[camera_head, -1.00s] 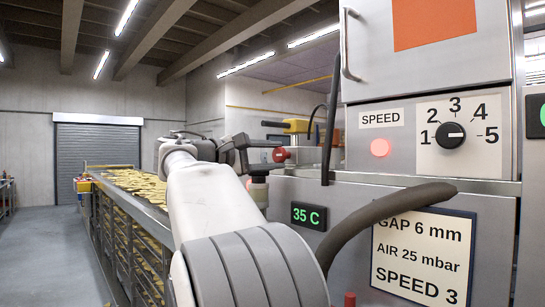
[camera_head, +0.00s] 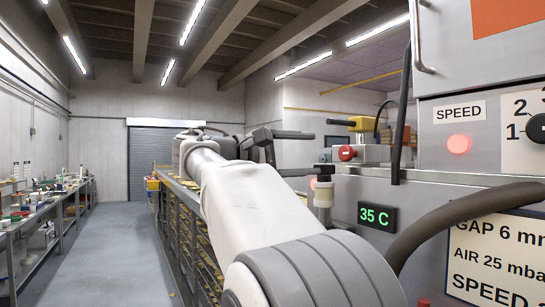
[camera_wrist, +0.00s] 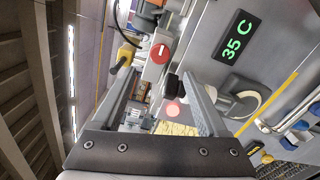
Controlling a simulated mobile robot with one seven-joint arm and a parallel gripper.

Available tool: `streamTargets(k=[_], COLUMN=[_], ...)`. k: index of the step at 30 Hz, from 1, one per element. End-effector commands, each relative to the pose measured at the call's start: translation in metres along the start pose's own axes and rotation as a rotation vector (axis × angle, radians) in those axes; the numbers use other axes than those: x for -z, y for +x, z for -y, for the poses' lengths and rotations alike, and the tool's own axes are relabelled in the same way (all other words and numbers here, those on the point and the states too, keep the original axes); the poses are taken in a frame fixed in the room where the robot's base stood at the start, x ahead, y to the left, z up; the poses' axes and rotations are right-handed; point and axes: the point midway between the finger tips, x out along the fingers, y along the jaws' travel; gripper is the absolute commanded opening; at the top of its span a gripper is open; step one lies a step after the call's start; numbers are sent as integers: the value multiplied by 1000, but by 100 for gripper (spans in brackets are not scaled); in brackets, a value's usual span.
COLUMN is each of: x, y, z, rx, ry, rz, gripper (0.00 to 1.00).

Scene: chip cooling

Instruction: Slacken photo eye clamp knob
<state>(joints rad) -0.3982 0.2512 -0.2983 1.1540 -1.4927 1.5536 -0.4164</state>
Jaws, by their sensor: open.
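My gripper (camera_head: 312,153) is open and empty, its two dark fingers pointing right in the head view. In the wrist view, the gripper (camera_wrist: 163,72) spreads its fingers either side of a small black knob (camera_wrist: 173,85), which looks farther off than the fingertips. A pink glowing lamp (camera_wrist: 172,110) shows just below that knob. A red knob with a white mark (camera_wrist: 162,53) sits on a grey box near the fingertips; it also shows in the head view (camera_head: 347,153). I cannot tell for certain which knob belongs to the photo eye clamp.
A cream post (camera_head: 323,192) stands below the fingers, beside the green 35 C display (camera_head: 377,216). A yellow-topped device (camera_head: 362,124) is behind the red knob. A thick dark hose (camera_head: 455,215) curves in front of the machine. Benches (camera_head: 40,215) line the left wall; the aisle is free.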

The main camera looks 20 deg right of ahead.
Motion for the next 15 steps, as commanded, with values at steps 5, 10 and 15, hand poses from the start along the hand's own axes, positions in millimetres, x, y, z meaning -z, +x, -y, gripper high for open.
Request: streamTargets(k=[5,10,15], x=[1,1,0], y=[-44,-71,-83], z=[-1,0,0], rx=[-2,-1,-1], ry=[1,1,1], rz=[-4,-3,0], gripper=[76,76,76])
